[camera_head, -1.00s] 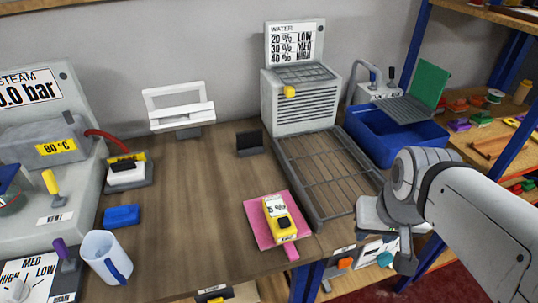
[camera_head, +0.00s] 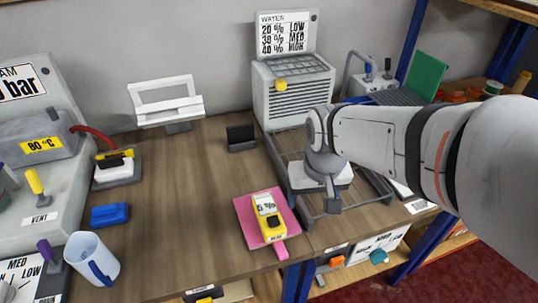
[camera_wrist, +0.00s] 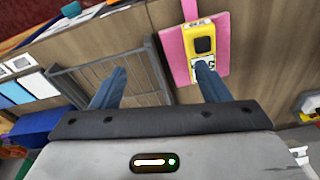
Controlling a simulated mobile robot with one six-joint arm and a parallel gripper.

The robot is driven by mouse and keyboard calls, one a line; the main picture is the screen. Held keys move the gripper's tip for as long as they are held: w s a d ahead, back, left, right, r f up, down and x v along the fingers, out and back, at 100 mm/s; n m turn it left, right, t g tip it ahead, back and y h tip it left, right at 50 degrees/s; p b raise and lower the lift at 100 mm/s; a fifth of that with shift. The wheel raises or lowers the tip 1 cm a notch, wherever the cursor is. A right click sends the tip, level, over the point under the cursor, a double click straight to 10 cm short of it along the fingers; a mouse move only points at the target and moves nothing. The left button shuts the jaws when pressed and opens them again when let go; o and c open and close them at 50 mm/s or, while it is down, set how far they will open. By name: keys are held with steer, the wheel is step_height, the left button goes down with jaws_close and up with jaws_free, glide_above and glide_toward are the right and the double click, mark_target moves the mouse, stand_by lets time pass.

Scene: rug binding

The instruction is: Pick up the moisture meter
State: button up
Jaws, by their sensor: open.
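The moisture meter (camera_head: 268,218) is a yellow handheld device with a pale display. It lies on a pink mat (camera_head: 241,212) near the table's front edge. In the wrist view the meter (camera_wrist: 202,42) is at upper right, its display end partly hidden behind one finger. My gripper (camera_head: 332,197) is open and empty, above the wire rack to the right of the meter. In the wrist view the space between its fingers (camera_wrist: 158,80) shows bare table and rack, with the meter beyond the right finger.
The wire rack (camera_head: 282,152) borders the mat on the right, before a grey vented unit (camera_head: 290,95). A white mug (camera_head: 92,258), a blue block (camera_head: 110,215) and a steam unit (camera_head: 40,150) stand at left. The wooden tabletop (camera_head: 190,185) between is clear.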

mark_target(269, 211)
steer(key=shift+o, duration=0.8)
steer(key=w+a+f, duration=0.2)
steer(key=w+a+f+n+g, duration=0.1)
steer(key=w+a+f, duration=0.1)
steer(key=a+f, duration=0.1)
steer(key=w+a+f+n+g, duration=0.1)
steer(key=w+a+f, duration=0.1)
steer(key=w+a, duration=0.1)
steer(key=shift+a+f, duration=0.2)
steer(key=shift+f, duration=0.2)
steer(key=shift+w+a+f+p, duration=0.15)
steer(key=shift+f+p, duration=0.15)
steer(key=shift+f, duration=1.65)
steer(key=shift+a+f+p, duration=0.15)
steer(key=shift+f+p, duration=0.15)
steer(key=shift+f, duration=1.65)
steer(key=shift+c, duration=0.4)
